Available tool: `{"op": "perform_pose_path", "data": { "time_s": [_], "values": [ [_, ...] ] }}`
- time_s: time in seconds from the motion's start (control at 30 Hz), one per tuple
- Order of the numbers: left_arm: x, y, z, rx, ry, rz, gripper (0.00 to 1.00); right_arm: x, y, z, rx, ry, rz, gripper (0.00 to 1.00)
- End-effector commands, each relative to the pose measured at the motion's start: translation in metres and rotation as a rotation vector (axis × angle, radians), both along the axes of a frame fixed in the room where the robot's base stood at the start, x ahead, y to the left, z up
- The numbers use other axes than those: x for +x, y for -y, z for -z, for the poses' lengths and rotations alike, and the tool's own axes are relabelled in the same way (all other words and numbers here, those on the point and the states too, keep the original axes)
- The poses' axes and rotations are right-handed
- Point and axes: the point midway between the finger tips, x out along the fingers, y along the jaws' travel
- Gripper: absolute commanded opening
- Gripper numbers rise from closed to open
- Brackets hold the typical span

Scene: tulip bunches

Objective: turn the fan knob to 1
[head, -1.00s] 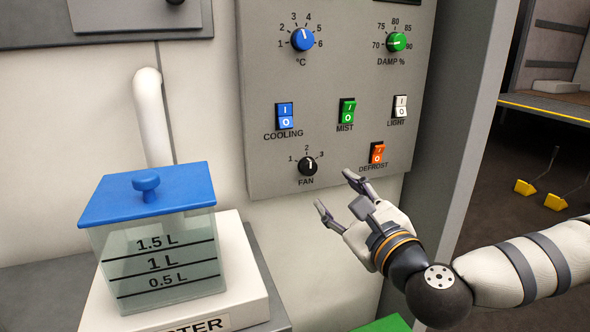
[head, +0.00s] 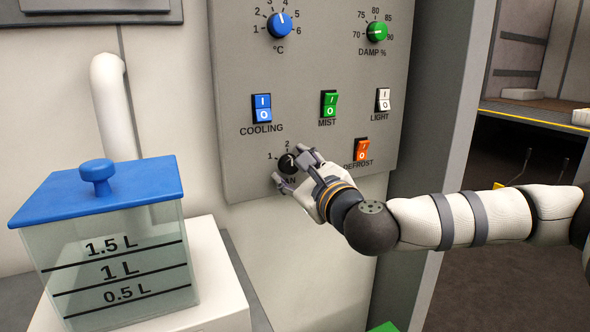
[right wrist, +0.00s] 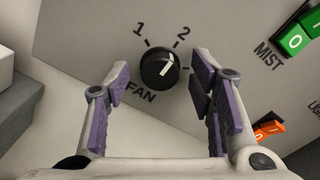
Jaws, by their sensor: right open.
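The black fan knob (head: 287,162) sits low on the grey control panel (head: 235,70), partly hidden by my right gripper in the head view. In the right wrist view the knob (right wrist: 158,70) shows whole, with its white pointer close to the 2 mark. I cannot tell how far the fingertips are from the panel. My left gripper is out of view.
Close to my right gripper are the orange defrost switch (head: 361,151) and the green mist switch (head: 329,104). The cooling switch (head: 262,108) and light switch (head: 383,100) are near too. A blue-lidded water tank (head: 110,240) stands at the lower left.

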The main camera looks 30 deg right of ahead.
Motion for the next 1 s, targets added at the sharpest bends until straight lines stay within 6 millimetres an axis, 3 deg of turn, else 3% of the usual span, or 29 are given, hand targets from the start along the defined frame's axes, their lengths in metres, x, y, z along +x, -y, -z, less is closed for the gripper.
{"op": "perform_pose_path", "data": {
  "time_s": [0.03,0.23,0.67,1.0],
  "values": [
    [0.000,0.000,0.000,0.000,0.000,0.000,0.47,0.000,0.000,0.000,0.000,0.000,0.000,0.47],
    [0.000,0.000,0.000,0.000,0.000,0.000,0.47,0.000,0.000,0.000,0.000,-0.001,0.001,0.02],
    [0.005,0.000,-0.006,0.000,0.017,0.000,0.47,-0.001,0.000,-0.003,-0.076,-0.002,0.002,0.01],
    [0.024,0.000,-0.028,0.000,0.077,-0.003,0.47,-0.001,0.000,-0.007,-0.356,-0.013,0.003,0.01]
  ]
}}
